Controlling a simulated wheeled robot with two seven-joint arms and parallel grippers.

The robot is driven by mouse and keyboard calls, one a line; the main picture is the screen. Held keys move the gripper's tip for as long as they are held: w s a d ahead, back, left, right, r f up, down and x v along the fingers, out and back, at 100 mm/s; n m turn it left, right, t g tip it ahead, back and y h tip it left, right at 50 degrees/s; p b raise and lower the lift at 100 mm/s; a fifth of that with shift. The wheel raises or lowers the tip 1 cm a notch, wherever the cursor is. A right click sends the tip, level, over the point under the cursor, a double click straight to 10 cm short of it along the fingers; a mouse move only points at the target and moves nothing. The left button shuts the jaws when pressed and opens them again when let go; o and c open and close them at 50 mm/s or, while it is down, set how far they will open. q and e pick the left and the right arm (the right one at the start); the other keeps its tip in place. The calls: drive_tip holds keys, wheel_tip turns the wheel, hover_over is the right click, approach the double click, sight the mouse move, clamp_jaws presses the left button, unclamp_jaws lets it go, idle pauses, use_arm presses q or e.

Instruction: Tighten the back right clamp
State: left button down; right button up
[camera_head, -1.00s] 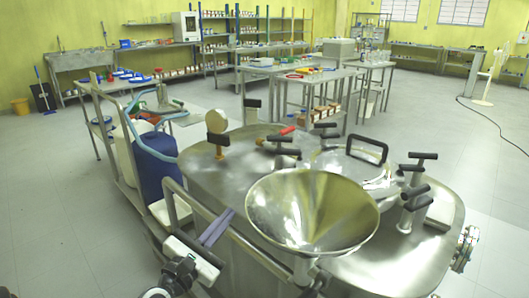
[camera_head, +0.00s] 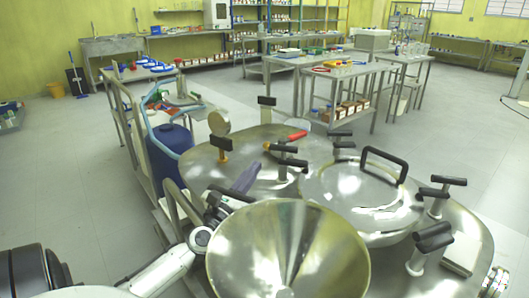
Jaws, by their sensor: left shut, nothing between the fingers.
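The steel reactor top carries a round lid (camera_head: 352,208) with a black loop handle (camera_head: 385,164). Clamps with black T-handles stand around the lid. The one at the lid's back right (camera_head: 440,188) appears upright; I cannot tell how tight it is. Other clamps are at the front right (camera_head: 433,240), the back left (camera_head: 342,140) and the left (camera_head: 288,156). My left gripper (camera_head: 246,178) is shut and empty, above the reactor's left part, behind the funnel and short of the left clamp. It is apart from the back right clamp, across the lid. My right gripper is not in view.
A large steel funnel (camera_head: 288,254) stands in front of the lid. A red-handled part (camera_head: 298,136) and an upright round gauge-like disc (camera_head: 219,122) are at the back of the reactor top. A blue drum (camera_head: 170,152) stands left.

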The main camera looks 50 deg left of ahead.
sight(269, 148)
use_arm(q)
drive_tip(key=x, duration=0.6)
drive_tip(key=shift+w+a, duration=0.15)
drive_tip(key=shift+w, duration=0.2)
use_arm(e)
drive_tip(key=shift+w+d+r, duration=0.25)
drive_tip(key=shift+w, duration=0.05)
